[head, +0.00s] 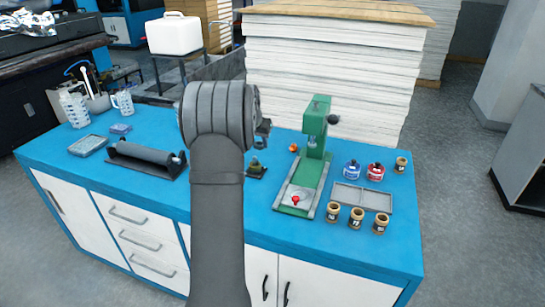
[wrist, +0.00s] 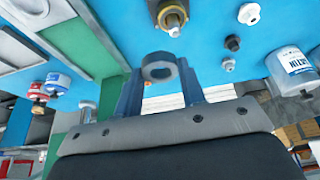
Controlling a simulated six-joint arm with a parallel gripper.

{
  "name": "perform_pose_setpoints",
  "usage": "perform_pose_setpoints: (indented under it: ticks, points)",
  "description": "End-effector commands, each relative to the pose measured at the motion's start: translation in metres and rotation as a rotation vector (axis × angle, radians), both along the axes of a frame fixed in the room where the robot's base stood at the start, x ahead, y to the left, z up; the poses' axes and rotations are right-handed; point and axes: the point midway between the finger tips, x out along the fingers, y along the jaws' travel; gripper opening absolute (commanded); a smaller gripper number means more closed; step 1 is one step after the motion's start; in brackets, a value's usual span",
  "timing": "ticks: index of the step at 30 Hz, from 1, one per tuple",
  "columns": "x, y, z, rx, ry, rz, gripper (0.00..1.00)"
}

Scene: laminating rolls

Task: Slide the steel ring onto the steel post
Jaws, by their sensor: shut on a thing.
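The steel ring (wrist: 158,62) is a dark grey ring with an oval-looking hole, held between the fingers of my gripper (wrist: 157,84) in the wrist view. My gripper is shut on it. In the head view my gripper (head: 263,132) is above the blue bench, mostly behind my arm, and the ring cannot be made out there. A short post on a dark base (wrist: 172,17) shows just beyond the ring in the wrist view, apart from it in the picture. It seems to be the steel post; its base (head: 256,172) stands on the bench in the head view.
A green press (head: 315,135) stands right of the post. Blue (head: 351,170) and red (head: 375,172) bottles, a grey tray (head: 345,196) and several small jars (head: 357,217) are further right. A dark roller (head: 145,154) lies left. Small knobs (wrist: 232,43) and a white tin (wrist: 290,70) are near the post.

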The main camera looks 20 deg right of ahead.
Motion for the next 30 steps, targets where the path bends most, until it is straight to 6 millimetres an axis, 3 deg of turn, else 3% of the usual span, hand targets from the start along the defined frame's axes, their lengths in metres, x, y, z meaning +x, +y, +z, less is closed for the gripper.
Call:
perform_pose_setpoints:
  ticks: [3,7,30]
  points:
    - [0.020,0.005,0.002,-0.001,-0.003,0.049,0.11]
    - [0.029,0.008,0.001,0.000,-0.004,0.073,0.11]
    - [0.030,0.008,-0.052,0.000,-0.004,0.075,0.11]
